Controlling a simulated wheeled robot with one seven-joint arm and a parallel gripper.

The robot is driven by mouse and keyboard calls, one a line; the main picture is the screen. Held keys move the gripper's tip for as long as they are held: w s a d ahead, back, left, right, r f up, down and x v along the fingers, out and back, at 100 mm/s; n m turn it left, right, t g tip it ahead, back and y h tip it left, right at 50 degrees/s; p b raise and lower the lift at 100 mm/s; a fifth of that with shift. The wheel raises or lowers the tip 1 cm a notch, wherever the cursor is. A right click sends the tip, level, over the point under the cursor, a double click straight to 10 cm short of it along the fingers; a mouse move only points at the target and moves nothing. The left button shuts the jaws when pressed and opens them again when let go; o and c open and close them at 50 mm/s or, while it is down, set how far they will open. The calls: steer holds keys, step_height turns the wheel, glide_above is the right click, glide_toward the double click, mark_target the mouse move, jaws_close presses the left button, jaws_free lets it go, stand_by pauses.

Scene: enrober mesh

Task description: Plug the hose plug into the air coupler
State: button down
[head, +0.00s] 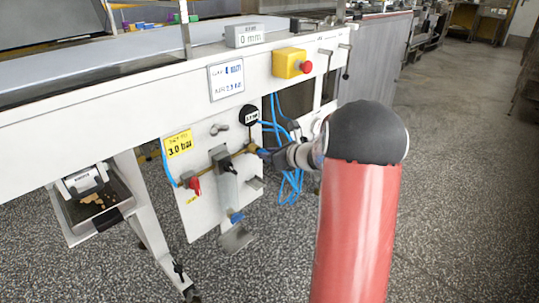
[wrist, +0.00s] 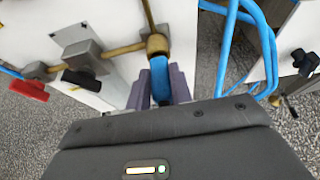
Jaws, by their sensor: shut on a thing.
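In the wrist view, the blue hose plug (wrist: 159,78) sits between the two grey-purple fingers of my gripper (wrist: 161,84), which is shut on it. The brass air coupler (wrist: 157,45) is right at the far end of the plug, in line with it. They appear to meet, but I cannot tell how deep the plug sits. In the head view, my gripper (head: 265,153) is at the right side of the white panel, by the brass coupler (head: 252,148). The plug is mostly hidden there by my gripper.
The white panel (head: 205,215) carries a red-handled valve (head: 193,183), a gauge (head: 249,115) and a yellow 3.0 bar sign (head: 178,144). Blue hoses (head: 292,183) hang behind my gripper; they also show right of it in the wrist view (wrist: 228,45). Open floor lies to the right.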

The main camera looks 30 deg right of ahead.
steer(key=shift+s+d+b, duration=0.15)
steer(key=shift+s+d, duration=0.2)
steer(key=shift+s, duration=0.55)
steer(key=shift+s+d+b, duration=0.15)
steer(key=shift+s+d, duration=0.15)
steer(key=shift+s, duration=0.6)
steer(key=shift+w+a+b, duration=0.1)
steer(key=shift+w+a, duration=0.15)
steer(key=shift+w, duration=0.35)
steer(key=shift+w+a+b, duration=0.15)
steer(key=shift+w+a, duration=0.05)
steer(key=shift+w, duration=0.45)
steer(key=shift+w+a+b, duration=0.1)
steer(key=shift+w+a, duration=0.15)
steer(key=shift+w, duration=0.35)
stand_by(0.9)
steer(key=c, duration=1.2)
jaws_free()
steer(key=shift+o, duration=0.2)
steer(key=v, duration=0.7)
steer(key=shift+s+d+r, duration=0.15)
steer(key=shift+s+r, duration=0.05)
steer(key=shift+s, duration=0.15)
steer(key=shift+c, duration=0.5)
